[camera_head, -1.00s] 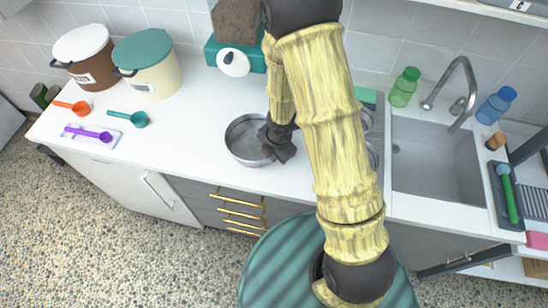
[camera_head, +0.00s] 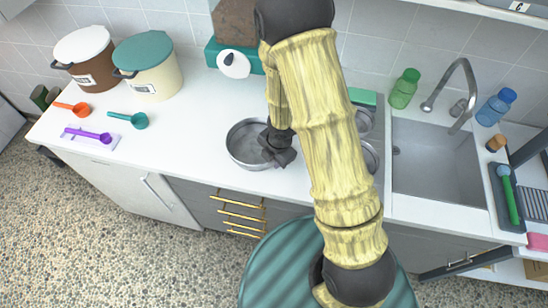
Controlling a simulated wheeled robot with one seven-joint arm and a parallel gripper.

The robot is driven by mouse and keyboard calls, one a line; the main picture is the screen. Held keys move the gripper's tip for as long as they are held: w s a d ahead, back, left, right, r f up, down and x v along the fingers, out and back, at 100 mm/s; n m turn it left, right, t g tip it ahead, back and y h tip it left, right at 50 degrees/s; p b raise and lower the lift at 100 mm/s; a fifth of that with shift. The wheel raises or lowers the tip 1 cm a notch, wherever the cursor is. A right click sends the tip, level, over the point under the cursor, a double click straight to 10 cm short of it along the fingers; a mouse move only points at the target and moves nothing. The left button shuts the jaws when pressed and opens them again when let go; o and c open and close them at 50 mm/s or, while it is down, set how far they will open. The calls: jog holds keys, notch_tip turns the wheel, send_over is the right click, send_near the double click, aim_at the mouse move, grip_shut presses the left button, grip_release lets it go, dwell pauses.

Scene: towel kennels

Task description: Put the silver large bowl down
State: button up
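The silver large bowl (camera_head: 242,153) is a round, shallow metal bowl at the middle of the white counter, upright and apparently empty. My gripper (camera_head: 277,156) is at its right side, with the dark fingers over the right rim and closed on it. The fingertips are small and partly hidden by the gripper body. The bowl is at or very near the counter surface; I cannot tell whether its base touches.
Two round metal items (camera_head: 371,157) show partly behind my arm. The sink (camera_head: 430,165) is to the right. Orange, teal and purple scoops (camera_head: 137,120) and two lidded canisters (camera_head: 150,75) stand left. The counter (camera_head: 185,130) left of the bowl is clear.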

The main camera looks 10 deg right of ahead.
notch_tip(320, 180, up, 12)
jog(key=s+d+p, duration=0.1)
jog(key=p, duration=0.5)
jog(key=shift+s, duration=0.3)
jog(key=shift+d+f, duration=0.1)
jog(key=s+d+r+m, duration=0.3)
jog(key=r+m, duration=0.4)
jog(key=m, duration=0.5)
jog(key=s+d+r+m+t+h, duration=0.1)
jog(key=s+d+r+m, duration=0.2)
jog(key=m, duration=1)
notch_tip(320, 180, up, 4)
jog(key=shift+s+d+f, duration=0.15)
jog(key=shift+s+d, duration=0.1)
jog(key=shift+d, duration=0.85)
